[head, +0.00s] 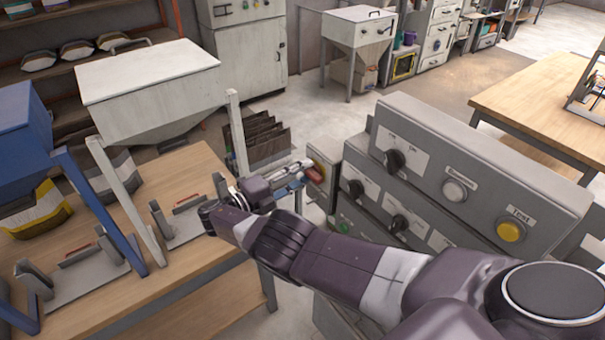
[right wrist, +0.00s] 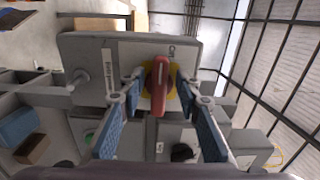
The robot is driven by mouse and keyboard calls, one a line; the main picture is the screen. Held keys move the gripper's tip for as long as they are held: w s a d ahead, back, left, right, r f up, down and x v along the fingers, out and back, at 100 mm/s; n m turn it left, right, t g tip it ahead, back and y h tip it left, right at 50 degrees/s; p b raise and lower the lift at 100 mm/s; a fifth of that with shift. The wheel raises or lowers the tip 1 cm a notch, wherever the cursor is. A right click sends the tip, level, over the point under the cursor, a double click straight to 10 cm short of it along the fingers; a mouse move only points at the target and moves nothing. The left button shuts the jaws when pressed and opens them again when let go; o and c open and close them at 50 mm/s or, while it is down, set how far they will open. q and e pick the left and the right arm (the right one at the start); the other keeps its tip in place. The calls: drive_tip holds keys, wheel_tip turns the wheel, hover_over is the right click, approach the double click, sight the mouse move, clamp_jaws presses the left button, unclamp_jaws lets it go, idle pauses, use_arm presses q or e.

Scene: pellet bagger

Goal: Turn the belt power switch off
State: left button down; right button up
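The belt power switch is a red rotary handle (right wrist: 159,84) on a yellow round base, mounted on a grey box (right wrist: 190,50) with a white label plate. In the head view the red handle (head: 315,174) shows on the side of the control cabinet, partly hidden by my gripper. My right gripper (right wrist: 160,92) is open, its two fingers on either side of the handle. I see a gap between the fingertips and the handle. The gripper (head: 298,170) also shows at the box in the head view. My left gripper is out of view.
A grey control panel (head: 480,160) with black knobs, a white button and a yellow button (head: 510,231) stands right of the switch. A wooden workbench (head: 190,165) with metal fixtures is at left.

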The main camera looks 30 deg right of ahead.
drive_tip(key=shift+m, duration=0.3)
